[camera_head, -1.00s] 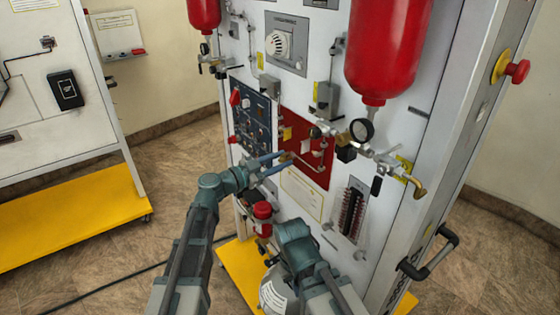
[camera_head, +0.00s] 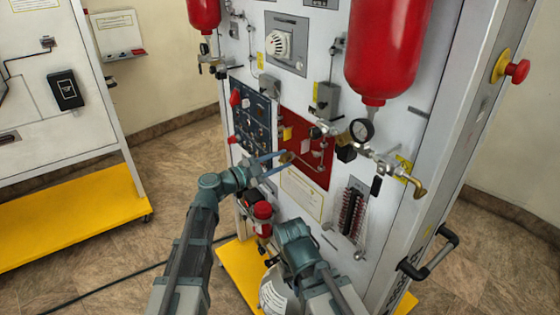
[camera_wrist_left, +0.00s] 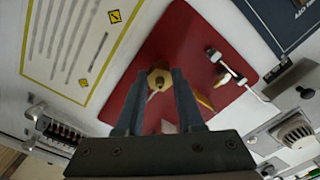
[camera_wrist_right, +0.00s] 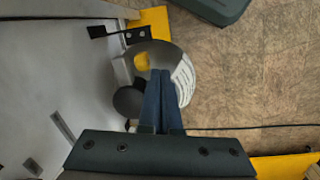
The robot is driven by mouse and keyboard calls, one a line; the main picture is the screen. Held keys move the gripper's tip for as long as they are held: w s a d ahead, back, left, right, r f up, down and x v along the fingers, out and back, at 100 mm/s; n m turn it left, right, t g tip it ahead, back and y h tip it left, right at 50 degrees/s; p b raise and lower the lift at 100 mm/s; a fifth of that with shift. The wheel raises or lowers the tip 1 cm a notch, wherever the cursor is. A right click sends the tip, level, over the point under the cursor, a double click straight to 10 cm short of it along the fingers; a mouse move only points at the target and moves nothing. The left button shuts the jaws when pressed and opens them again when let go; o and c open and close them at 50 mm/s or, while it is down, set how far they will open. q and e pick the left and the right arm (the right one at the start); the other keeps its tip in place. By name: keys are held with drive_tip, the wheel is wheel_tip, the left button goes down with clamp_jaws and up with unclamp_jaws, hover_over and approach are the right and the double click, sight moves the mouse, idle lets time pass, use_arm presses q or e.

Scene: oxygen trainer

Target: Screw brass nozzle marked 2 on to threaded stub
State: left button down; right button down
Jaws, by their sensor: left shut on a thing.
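The brass nozzle (camera_wrist_left: 159,79) is between the fingertips of my left gripper (camera_wrist_left: 161,76), which is shut on it. It lies in front of the red plate (camera_wrist_left: 150,45) on the trainer panel. In the head view my left gripper (camera_head: 284,160) is at the left part of the red plate (camera_head: 310,172), with the nozzle (camera_head: 286,157) small at its tips. The threaded stub is not clearly visible, and I cannot read a number on the nozzle. My right gripper (camera_wrist_right: 162,76) is shut and empty in its wrist view, low by the panel's base.
A pressure gauge (camera_head: 361,130) and brass pipework stick out right of the red plate. Red cylinders (camera_head: 388,50) hang above. A blue control panel (camera_head: 252,118) is to the left. Floor is free at left.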

use_arm(q)
drive_tip(key=shift+m, duration=0.8)
drive_tip(key=m, duration=0.3)
drive_tip(key=shift+m, duration=0.3)
drive_tip(key=shift+m, duration=0.5)
drive_tip(key=c, duration=0.6)
unclamp_jaws()
drive_tip(key=shift+s+a, duration=0.1)
drive_tip(key=shift+s+a+n, duration=0.5)
drive_tip(key=shift+a+n, duration=0.25)
drive_tip(key=shift+n, duration=0.15)
drive_tip(key=shift+s+a+n, duration=0.45)
drive_tip(key=shift+a+n, duration=0.3)
drive_tip(key=shift+n, duration=0.15)
